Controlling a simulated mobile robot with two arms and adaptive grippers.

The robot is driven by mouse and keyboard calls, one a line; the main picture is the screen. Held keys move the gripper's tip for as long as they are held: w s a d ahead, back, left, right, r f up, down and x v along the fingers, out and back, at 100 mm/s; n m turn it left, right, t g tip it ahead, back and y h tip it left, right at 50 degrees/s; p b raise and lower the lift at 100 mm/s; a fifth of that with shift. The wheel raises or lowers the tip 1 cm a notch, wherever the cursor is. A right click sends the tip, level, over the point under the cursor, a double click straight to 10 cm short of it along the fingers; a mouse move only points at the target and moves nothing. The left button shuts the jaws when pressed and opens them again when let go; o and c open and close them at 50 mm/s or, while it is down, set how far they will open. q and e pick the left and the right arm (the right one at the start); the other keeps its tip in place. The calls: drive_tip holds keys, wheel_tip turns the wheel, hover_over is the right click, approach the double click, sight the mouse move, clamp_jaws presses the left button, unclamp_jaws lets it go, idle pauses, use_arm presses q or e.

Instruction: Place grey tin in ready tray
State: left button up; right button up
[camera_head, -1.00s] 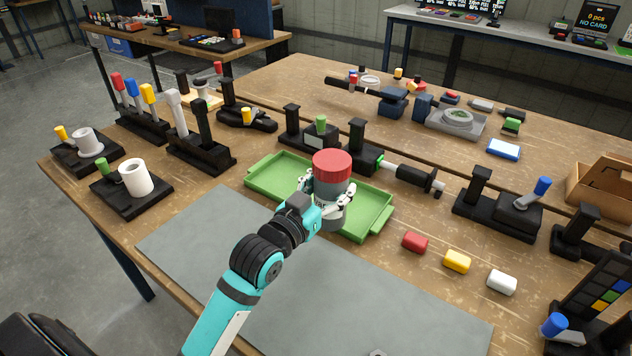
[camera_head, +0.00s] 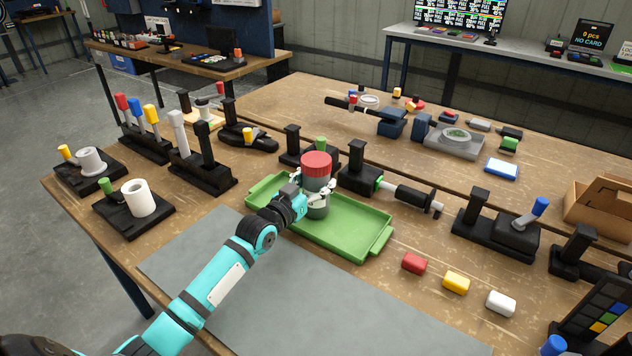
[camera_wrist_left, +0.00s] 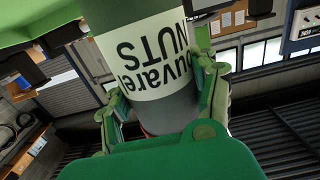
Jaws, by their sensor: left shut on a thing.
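The grey tin (camera_head: 316,184) has a red lid and stands upright in the grip of my left gripper (camera_head: 313,195), over the left-middle part of the green tray (camera_head: 352,228). I cannot tell whether its base touches the tray floor. In the left wrist view the tin (camera_wrist_left: 165,112) fills the space between the fingers of the gripper (camera_wrist_left: 165,105). Its pale label with "NUTS" appears upside down there. My right gripper does not show.
A grey mat (camera_head: 260,285) lies in front of the tray. Black fixtures (camera_head: 400,190) stand behind the tray, and lever stations (camera_head: 195,165) stand to the left.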

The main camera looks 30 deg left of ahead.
use_arm(q)
drive_tip(key=shift+f, duration=0.2)
drive_tip(key=shift+f, duration=0.15)
drive_tip(key=o, duration=1.4)
drive_tip(key=shift+o, duration=0.2)
drive_tip(key=s+a+b, duration=0.1)
drive_tip(key=s, duration=1.1)
drive_tip(key=shift+a, duration=0.3)
